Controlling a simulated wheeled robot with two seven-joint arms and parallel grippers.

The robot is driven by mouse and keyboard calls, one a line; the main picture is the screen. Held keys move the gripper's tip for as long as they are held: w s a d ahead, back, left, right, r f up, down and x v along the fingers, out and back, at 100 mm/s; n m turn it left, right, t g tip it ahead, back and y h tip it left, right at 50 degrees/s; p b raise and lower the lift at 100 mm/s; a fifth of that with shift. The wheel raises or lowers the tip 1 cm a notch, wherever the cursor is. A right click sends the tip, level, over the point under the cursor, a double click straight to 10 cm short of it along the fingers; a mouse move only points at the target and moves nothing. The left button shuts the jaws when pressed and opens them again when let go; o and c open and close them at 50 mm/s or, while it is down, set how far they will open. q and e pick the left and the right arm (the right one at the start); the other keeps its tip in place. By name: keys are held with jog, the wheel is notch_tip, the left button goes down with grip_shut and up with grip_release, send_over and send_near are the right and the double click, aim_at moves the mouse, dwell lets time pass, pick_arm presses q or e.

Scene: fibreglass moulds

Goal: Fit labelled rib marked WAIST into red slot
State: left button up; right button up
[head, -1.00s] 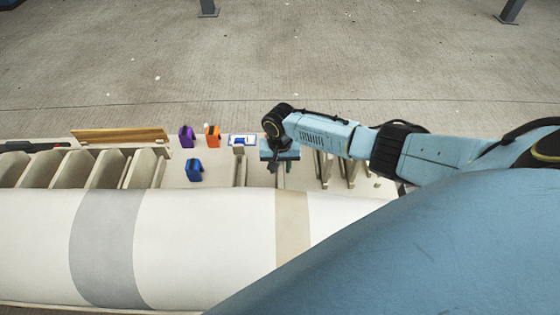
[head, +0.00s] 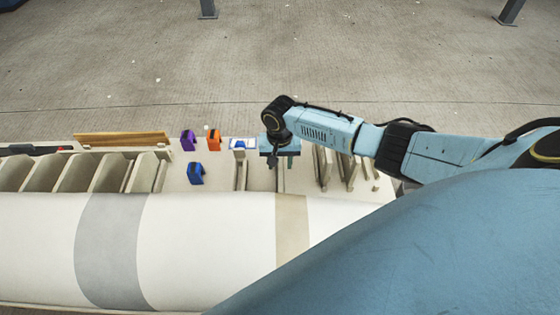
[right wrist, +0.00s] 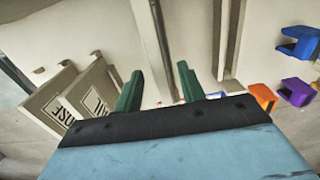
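My right gripper (head: 281,162) is above the bench, right of the card. In the right wrist view its green fingers (right wrist: 158,90) are apart, with nothing between them. Two pale ribs with dark lettering show there: one (right wrist: 60,112) ends in "UST", the other (right wrist: 92,100) is partly hidden by the gripper and cannot be read. Upright pale ribs (head: 322,165) (head: 347,172) stand right of the gripper in the head view. I cannot make out a WAIST label or a red slot. A narrow rail (right wrist: 153,40) runs ahead of the fingers. My left gripper is not in view.
Purple (head: 188,140), orange (head: 213,140) and blue (head: 196,173) clamps stand left of the gripper, near a white and blue card (head: 242,144). A wooden strip (head: 122,139) lies at the back left. A large white cylinder (head: 180,240) fills the front.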

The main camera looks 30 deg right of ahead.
notch_tip(320, 180, up, 4)
jog(key=shift+f+p, duration=0.1)
jog(key=shift+p, duration=0.6)
notch_tip(320, 180, up, 4)
jog(key=shift+r+p, duration=0.15)
jog(key=shift+p, duration=0.55)
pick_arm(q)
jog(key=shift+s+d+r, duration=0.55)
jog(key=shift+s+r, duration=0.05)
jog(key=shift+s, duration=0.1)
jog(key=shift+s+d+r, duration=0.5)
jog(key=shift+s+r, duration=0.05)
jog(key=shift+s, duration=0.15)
pick_arm(e)
jog(key=shift+r, duration=0.6)
